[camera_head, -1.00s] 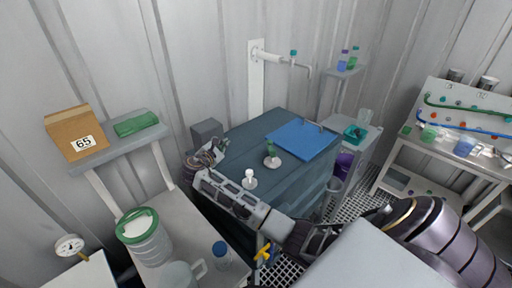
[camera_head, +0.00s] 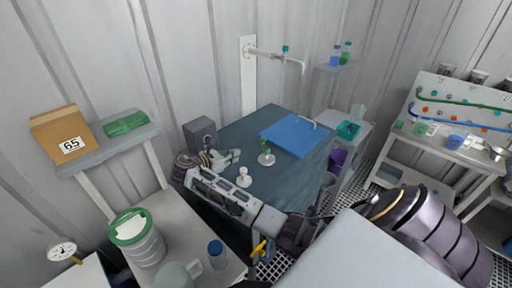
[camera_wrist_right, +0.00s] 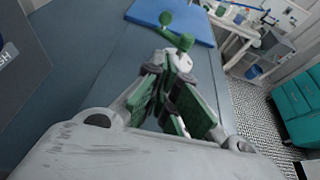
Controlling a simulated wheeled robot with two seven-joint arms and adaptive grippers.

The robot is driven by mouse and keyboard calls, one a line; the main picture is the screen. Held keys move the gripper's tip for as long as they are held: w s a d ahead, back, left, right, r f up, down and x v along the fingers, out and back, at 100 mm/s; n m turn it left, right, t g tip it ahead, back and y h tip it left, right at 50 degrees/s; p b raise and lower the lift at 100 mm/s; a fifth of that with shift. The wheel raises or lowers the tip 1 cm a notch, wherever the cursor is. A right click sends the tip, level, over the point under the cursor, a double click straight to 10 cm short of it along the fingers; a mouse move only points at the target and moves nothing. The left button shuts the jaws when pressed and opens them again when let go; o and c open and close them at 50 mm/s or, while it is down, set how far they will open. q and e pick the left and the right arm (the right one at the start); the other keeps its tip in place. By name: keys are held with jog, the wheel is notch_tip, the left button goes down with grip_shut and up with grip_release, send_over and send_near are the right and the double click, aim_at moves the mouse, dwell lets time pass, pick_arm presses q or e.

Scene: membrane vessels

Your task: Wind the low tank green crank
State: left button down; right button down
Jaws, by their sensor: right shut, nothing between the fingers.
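The green crank (camera_head: 266,146) stands on a round white base on top of the low blue-grey tank (camera_head: 285,180). In the right wrist view the crank (camera_wrist_right: 187,41) shows a green arm with a round knob, just beyond my fingertips. My right gripper (camera_head: 236,155) reaches in over the tank's left side, its fingers pointing right toward the crank. In the right wrist view the gripper (camera_wrist_right: 175,62) is shut and empty, its green-padded fingers together. The fingers hide the crank's lower part there, so I cannot tell whether they touch it. My left gripper is out of view.
A white knob (camera_head: 244,177) stands on the tank top close to my right forearm. A blue panel (camera_head: 296,134) with a handle lies behind the crank. A grey box (camera_head: 200,133) stands behind my gripper. A green-lidded jar (camera_head: 131,228) stands front left.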

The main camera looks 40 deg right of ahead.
aim_at(262, 145)
jog(key=shift+d, duration=0.15)
